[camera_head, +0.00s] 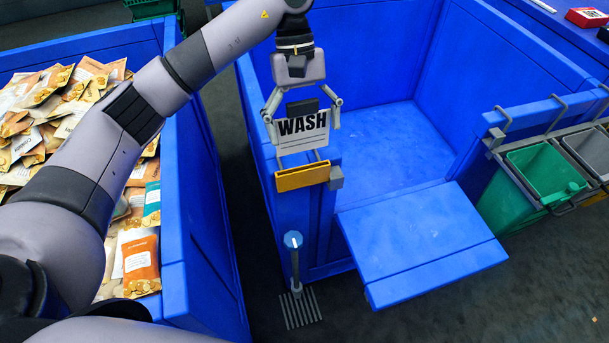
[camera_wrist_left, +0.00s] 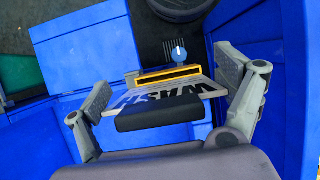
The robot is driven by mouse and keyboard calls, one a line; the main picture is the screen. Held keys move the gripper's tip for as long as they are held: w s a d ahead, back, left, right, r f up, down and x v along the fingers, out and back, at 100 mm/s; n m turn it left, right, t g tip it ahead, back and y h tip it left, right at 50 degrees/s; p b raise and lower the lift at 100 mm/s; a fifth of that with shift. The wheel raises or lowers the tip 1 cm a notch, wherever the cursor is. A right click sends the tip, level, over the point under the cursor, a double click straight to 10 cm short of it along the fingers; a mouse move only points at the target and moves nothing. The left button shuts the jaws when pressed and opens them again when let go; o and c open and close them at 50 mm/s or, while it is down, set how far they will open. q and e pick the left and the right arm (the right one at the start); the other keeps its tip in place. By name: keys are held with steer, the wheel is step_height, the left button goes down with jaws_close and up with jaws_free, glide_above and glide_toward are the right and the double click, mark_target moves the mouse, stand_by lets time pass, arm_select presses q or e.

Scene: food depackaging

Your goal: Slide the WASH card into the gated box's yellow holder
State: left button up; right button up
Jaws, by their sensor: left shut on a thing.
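The white WASH card (camera_head: 302,140) is held upright by my left gripper (camera_head: 303,118), which is shut on it with a finger at each side edge. The card also shows in the left wrist view (camera_wrist_left: 205,88), between the two fingers (camera_wrist_left: 166,98). In the head view the card's lower edge appears slightly above the holder. The holder's dark slot faces the card in the left wrist view (camera_wrist_left: 168,73). My right gripper is not in view.
The blue gated box (camera_head: 390,150) is empty, with its front gate panel (camera_head: 420,235) folded outward. A blue-topped lever (camera_head: 294,250) stands in front of the post. A blue bin wall (camera_head: 200,220) with many food packets is at left. Green and grey bins (camera_head: 545,170) are at right.

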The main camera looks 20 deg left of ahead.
mark_target(305, 148)
arm_select(q)
step_height(305, 148, down, 4)
steer(key=shift+f+b, duration=0.1)
steer(key=shift+b, duration=0.35)
steer(key=shift+f, duration=0.75)
step_height(305, 148, down, 5)
steer(key=shift+f+b, duration=0.1)
steer(key=shift+b, duration=1.15)
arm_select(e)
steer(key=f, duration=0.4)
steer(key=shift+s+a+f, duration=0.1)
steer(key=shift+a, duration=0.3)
arm_select(q)
steer(key=shift+f, duration=0.15)
steer(key=o, duration=0.9)
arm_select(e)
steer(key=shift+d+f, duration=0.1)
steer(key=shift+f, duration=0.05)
